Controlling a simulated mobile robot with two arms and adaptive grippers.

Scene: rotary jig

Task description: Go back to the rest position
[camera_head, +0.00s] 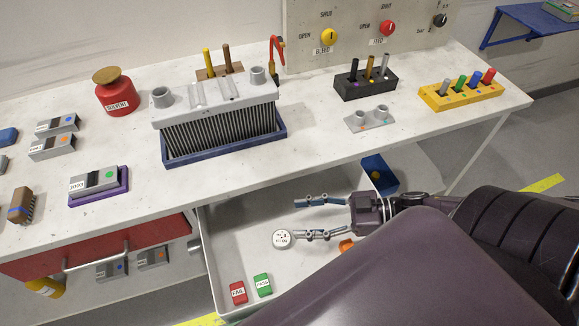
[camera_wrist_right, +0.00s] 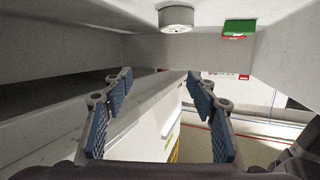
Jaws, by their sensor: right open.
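My right gripper (camera_head: 300,219) is open, with its two fingers spread apart over the open grey drawer (camera_head: 208,262) below the table front. Nothing shows between the fingers. In the right wrist view the gripper (camera_wrist_right: 157,82) is also open and empty. A white round piece with dark marks (camera_head: 283,239) lies by the tip of the lower finger in the head view; I cannot tell whether they touch. It appears apart from the fingers in the wrist view (camera_wrist_right: 176,20). My left gripper is not in view.
A red block (camera_head: 238,292) and a green block (camera_head: 263,285) lie in the drawer. The white table (camera_head: 318,150) above carries a finned grey unit (camera_head: 218,128) in a blue tray, a red solvent can (camera_head: 115,94), and black (camera_head: 364,86) and yellow (camera_head: 460,95) racks.

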